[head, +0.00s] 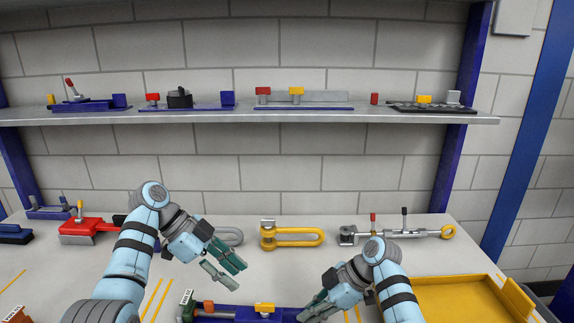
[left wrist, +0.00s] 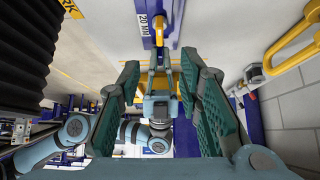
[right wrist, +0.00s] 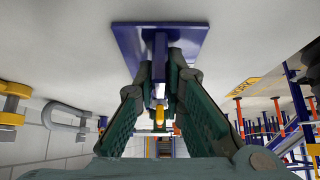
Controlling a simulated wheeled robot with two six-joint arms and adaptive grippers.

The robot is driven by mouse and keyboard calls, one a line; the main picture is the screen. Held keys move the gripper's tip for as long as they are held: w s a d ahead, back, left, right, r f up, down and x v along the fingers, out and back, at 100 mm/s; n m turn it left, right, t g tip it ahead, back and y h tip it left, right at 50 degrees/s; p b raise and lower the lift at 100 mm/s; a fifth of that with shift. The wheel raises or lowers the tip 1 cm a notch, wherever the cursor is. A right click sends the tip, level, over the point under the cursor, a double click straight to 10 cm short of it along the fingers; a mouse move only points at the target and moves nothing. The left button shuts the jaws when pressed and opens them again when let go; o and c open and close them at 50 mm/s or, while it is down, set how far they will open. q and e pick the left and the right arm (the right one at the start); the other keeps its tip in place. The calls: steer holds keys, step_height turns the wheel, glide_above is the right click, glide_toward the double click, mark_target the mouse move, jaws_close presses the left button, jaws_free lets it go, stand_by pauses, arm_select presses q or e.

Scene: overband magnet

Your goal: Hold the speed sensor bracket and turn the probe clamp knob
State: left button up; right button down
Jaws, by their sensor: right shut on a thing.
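The blue speed sensor bracket (head: 282,315) lies on the bench at the bottom of the head view, partly cut off. It bears a yellow knob (head: 264,308) and an orange block (head: 208,305); I cannot tell for sure which is the probe clamp knob. In the right wrist view, my right gripper (right wrist: 158,100) is shut on an upright blue plate of the bracket (right wrist: 125,40). My left gripper (head: 230,270) is open and empty above the bench, up and left of the yellow knob. In the left wrist view its padded fingers (left wrist: 160,95) stand wide apart.
A yellow shackle (head: 290,238), a grey turnbuckle-like part (head: 400,234) and a red scraper-like tool (head: 85,230) lie behind on the bench. A yellow tray (head: 455,295) stands at right. A shelf (head: 250,115) with several fixtures runs above.

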mark_target(263, 303)
arm_select(q)
steer(key=f, duration=0.2)
steer(key=shift+d+f, duration=0.3)
steer(key=shift+d, duration=0.1)
steer(key=x, duration=0.8)
steer(key=shift+d+f, duration=0.3)
jaws_close()
steer(key=shift+o, duration=0.5)
jaws_free()
steer(key=shift+a+r, duration=0.1)
